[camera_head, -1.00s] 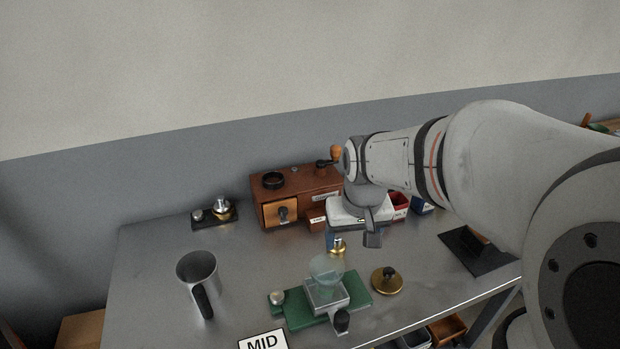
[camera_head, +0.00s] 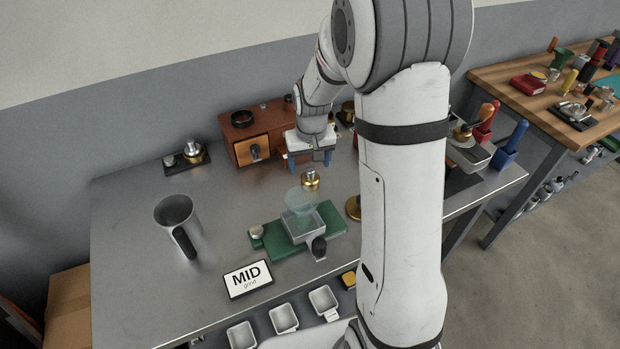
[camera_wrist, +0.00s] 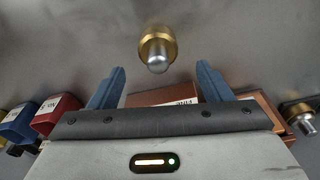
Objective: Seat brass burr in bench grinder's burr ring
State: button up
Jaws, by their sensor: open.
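The brass burr (camera_head: 311,182), a small gold piece with a silver knob on top, stands upright on the grey bench, behind the glass bowl. In the wrist view the burr (camera_wrist: 153,40) lies ahead of the fingertips, centred between them and apart from them. My gripper (camera_head: 309,160) is open and empty, its two blue fingers pointing down a little behind the burr. The brown wooden box with a drawer (camera_head: 236,150), which looks like the bench grinder, stands at the back. A black ring (camera_head: 242,118) sits on its top; I cannot see down into it. My arm hides the box's right side.
A scale with a glass bowl on a green mat (camera_head: 335,216) stands in front of the burr. A steel pitcher (camera_head: 172,212), a MID sign (camera_head: 248,278) and a black stand with metal pieces (camera_head: 172,162) are to the left. A brass disc (camera_head: 353,208) is partly behind my arm.

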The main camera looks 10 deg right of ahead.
aim_at(310, 169)
notch_tip(310, 169, down, 4)
jog(key=shift+r, duration=0.15)
jog(key=shift+r, duration=0.1)
jog(key=c, duration=1.3)
jog(key=shift+o, duration=0.2)
